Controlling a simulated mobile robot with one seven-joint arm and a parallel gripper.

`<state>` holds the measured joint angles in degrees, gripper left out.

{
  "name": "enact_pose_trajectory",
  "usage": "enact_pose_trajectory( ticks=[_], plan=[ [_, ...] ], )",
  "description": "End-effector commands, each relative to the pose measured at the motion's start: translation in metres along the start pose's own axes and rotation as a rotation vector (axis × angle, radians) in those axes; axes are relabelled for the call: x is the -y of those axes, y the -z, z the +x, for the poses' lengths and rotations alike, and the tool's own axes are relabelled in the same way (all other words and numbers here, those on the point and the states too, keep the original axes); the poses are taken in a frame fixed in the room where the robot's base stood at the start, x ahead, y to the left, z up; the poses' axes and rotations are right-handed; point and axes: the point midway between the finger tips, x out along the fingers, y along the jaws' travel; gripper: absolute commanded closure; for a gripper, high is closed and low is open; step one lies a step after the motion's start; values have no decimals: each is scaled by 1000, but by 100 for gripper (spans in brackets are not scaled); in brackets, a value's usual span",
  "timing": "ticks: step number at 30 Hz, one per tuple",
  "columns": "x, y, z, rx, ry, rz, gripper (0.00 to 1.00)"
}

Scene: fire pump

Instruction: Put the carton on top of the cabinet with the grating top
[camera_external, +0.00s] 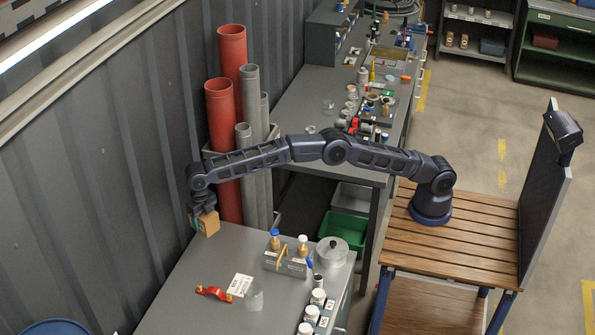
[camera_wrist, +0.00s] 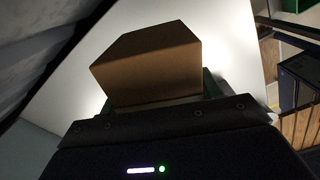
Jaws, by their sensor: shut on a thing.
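The brown carton (camera_external: 208,224) is in my gripper (camera_external: 203,214) at the far left end of the arm, above the back left edge of the grey bench top (camera_external: 205,262). In the wrist view the carton (camera_wrist: 150,62) fills the middle, tilted, with its top and one side showing. My gripper is shut on it; the fingers are mostly hidden behind the carton and the wrist housing. I cannot make out a cabinet with a grating top in either view.
A rack of red pipes (camera_external: 221,110) and grey pipes stands close behind my wrist. A corrugated wall (camera_external: 100,180) is left.

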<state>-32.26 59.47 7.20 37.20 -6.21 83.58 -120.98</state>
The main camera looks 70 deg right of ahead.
Motion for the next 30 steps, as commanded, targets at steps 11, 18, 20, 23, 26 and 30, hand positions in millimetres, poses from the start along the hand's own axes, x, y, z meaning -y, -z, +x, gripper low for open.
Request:
enact_pose_trajectory(
  ticks=[11,18,20,23,26,30],
  plan=[
    [0,1,80,-1,1,1,70],
    [0,0,103,2,-1,1,70],
    [0,0,105,2,-1,1,70],
    [0,0,112,2,0,1,70],
    [0,0,125,0,1,1,70],
    [0,0,148,-1,2,2,70]
  ],
)
